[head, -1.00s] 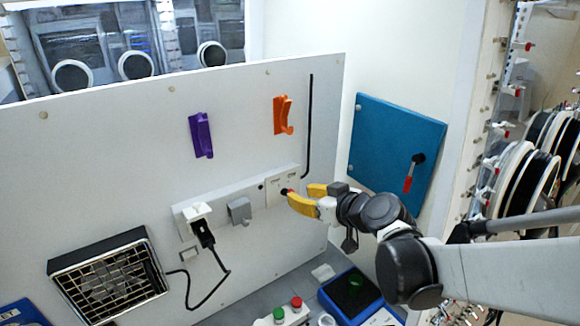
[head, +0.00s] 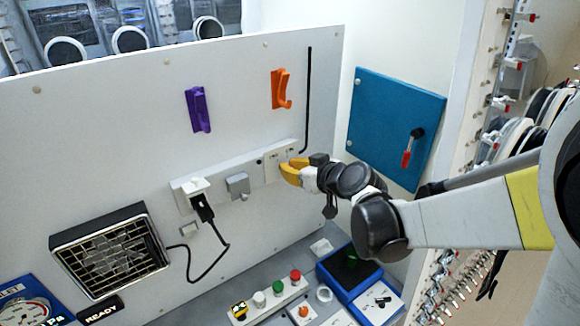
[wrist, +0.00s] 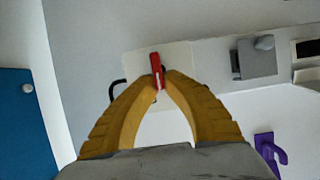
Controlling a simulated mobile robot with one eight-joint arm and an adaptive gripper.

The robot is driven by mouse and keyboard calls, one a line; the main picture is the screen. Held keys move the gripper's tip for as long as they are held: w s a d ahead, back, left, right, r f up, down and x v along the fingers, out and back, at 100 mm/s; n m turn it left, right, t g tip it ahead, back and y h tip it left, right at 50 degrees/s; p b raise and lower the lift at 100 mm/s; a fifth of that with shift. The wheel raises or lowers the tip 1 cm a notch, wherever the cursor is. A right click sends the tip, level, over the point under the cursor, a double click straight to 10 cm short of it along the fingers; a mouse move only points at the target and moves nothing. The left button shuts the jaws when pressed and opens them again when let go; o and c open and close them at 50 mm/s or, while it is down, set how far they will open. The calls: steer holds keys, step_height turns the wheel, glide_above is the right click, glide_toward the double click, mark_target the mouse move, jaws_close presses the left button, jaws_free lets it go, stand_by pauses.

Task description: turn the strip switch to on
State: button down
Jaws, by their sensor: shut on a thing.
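The white strip (head: 230,181) runs across the upright panel. Its red switch (wrist: 156,68) is a narrow lever standing on the pale plate at the strip's end in the wrist view. My gripper (wrist: 161,80) has its yellow fingertips closed together on this lever, one on each side. In the head view my gripper (head: 290,170) is at the strip's right end, and its fingers hide the switch there. No on or off marking can be read.
A grey box (head: 238,184) and a black plug (head: 203,207) with a cord are left along the strip. Purple (head: 198,110) and orange (head: 281,89) hooks hang above. A blue door (head: 392,125) with a red handle stands right. Bench items lie below.

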steer(key=shift+w+d+f+m+g+y+b, duration=0.15)
steer(key=shift+m+g+y+b, duration=0.1)
steer(key=shift+m+y+b, duration=0.25)
steer(key=shift+w+d+f+m+g+y+b, duration=0.15)
steer(key=shift+m+g+y+b, duration=0.15)
steer(key=shift+m+b, duration=0.3)
steer(key=shift+d+r+m+y+b, duration=0.1)
steer(key=shift+d+m+y+b, duration=0.05)
steer(key=shift+m+y+b, duration=0.6)
steer(key=shift+m, duration=0.25)
steer(key=c, duration=1.5)
jaws_free()
